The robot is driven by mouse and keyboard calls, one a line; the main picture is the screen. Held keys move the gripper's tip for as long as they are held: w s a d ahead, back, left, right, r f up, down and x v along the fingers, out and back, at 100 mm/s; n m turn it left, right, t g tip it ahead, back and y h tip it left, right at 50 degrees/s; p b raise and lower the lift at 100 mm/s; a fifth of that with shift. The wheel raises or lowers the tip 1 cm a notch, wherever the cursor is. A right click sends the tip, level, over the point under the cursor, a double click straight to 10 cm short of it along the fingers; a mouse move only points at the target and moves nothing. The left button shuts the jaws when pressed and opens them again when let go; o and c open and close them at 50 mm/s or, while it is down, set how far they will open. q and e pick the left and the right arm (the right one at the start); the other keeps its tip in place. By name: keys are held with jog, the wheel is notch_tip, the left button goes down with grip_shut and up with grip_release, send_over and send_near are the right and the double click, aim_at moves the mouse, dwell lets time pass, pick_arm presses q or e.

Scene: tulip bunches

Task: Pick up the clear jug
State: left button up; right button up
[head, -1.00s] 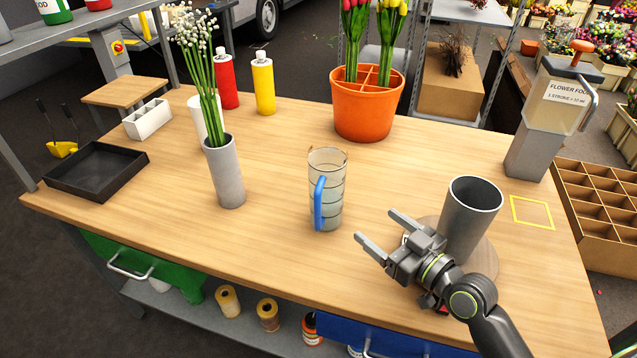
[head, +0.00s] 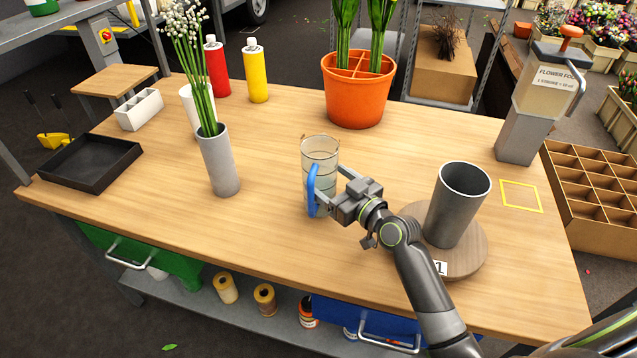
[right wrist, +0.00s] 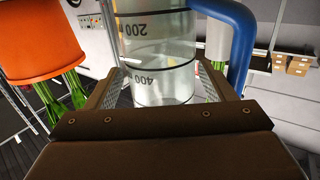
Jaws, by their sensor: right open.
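The clear jug (head: 322,158) stands upright on the wooden table, with dark measuring rings and a blue handle (head: 312,190) at its front left. My right gripper (head: 326,192) is open at the jug, with its fingers around the jug's lower body. In the right wrist view the jug (right wrist: 158,50) shows large with its 200 and 400 marks, between the two open fingers (right wrist: 165,85). The blue handle (right wrist: 236,40) is just outside the right finger in that view. I cannot tell whether the fingers touch the jug. My left gripper is not in view.
A grey cup (head: 457,203) stands on a round wooden board (head: 472,262) right of my arm. A grey vase (head: 219,165) with white flowers is left of the jug. An orange pot (head: 355,100) stands behind. The table's front middle is clear.

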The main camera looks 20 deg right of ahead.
jog(key=x, duration=0.4)
jog(key=shift+w+a, duration=0.1)
jog(key=shift+c, duration=0.2)
jog(key=c, duration=0.8)
